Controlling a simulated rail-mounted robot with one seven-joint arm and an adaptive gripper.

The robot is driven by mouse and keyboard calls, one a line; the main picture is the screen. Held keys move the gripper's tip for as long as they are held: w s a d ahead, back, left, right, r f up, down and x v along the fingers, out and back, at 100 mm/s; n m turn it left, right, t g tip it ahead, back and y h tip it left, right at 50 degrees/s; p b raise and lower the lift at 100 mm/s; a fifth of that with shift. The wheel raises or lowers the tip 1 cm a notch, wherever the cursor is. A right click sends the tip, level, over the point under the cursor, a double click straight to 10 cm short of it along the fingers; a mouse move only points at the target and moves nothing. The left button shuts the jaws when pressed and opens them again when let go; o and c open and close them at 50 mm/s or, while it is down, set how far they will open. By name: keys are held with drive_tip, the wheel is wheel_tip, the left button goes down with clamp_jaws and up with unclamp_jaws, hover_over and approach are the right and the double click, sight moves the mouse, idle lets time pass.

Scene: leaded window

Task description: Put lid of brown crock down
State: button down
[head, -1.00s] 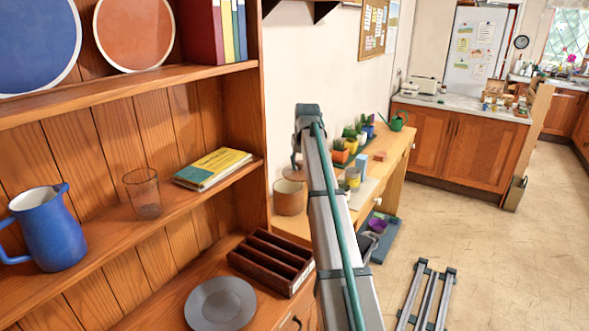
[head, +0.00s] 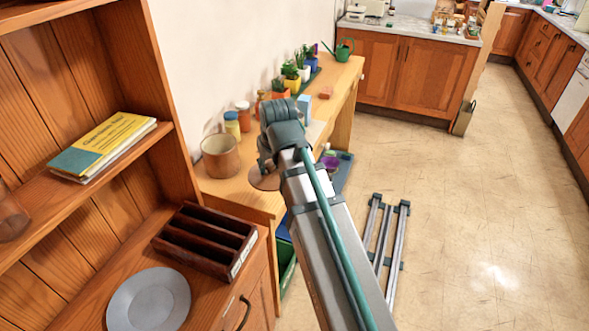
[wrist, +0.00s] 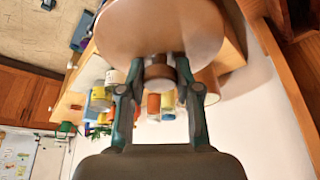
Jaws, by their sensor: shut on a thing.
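The brown crock (head: 221,157) stands open and upright on the wooden side table, near its left end. Its lid (head: 264,181) is a round brown disc to the right of the crock, apart from its rim, by the table's front edge. My gripper (head: 266,158) is shut on the lid's knob; in the wrist view the two fingers (wrist: 160,88) pinch the dark knob (wrist: 159,72) under the broad pale lid (wrist: 160,28). My arm hides part of the table beside the lid. I cannot tell whether the lid touches the tabletop.
The side table (head: 240,195) also holds jars (head: 232,125) behind the crock and potted plants (head: 290,72) farther back. A dresser with a wooden divided tray (head: 207,240) and a grey plate (head: 149,300) stands at left. A metal rail (head: 385,235) lies on the open floor.

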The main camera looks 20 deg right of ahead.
drive_tip(key=shift+s+f, duration=0.15)
drive_tip(key=shift+f, duration=0.05)
drive_tip(key=w+f+p, duration=0.1)
drive_tip(key=w+f, duration=0.1)
drive_tip(key=w, duration=0.2)
drive_tip(key=w+d+f+p, duration=0.1)
drive_tip(key=w+f, duration=0.2)
drive_tip(key=w, duration=0.1)
drive_tip(key=w+f+p, duration=0.2)
drive_tip(key=w+f, duration=0.1)
drive_tip(key=w, duration=0.1)
drive_tip(key=shift+w+d+f, duration=0.2)
drive_tip(key=shift+d+f, duration=0.05)
drive_tip(key=shift+d, duration=0.15)
drive_tip(key=shift+p+x, duration=0.4)
drive_tip(key=shift+x, duration=0.6)
drive_tip(key=shift+w+d+f+p, duration=0.15)
drive_tip(key=shift+f+p, duration=0.35)
drive_tip(key=shift+f, duration=0.8)
drive_tip(key=shift+f, duration=0.2)
drive_tip(key=c, duration=0.8)
unclamp_jaws()
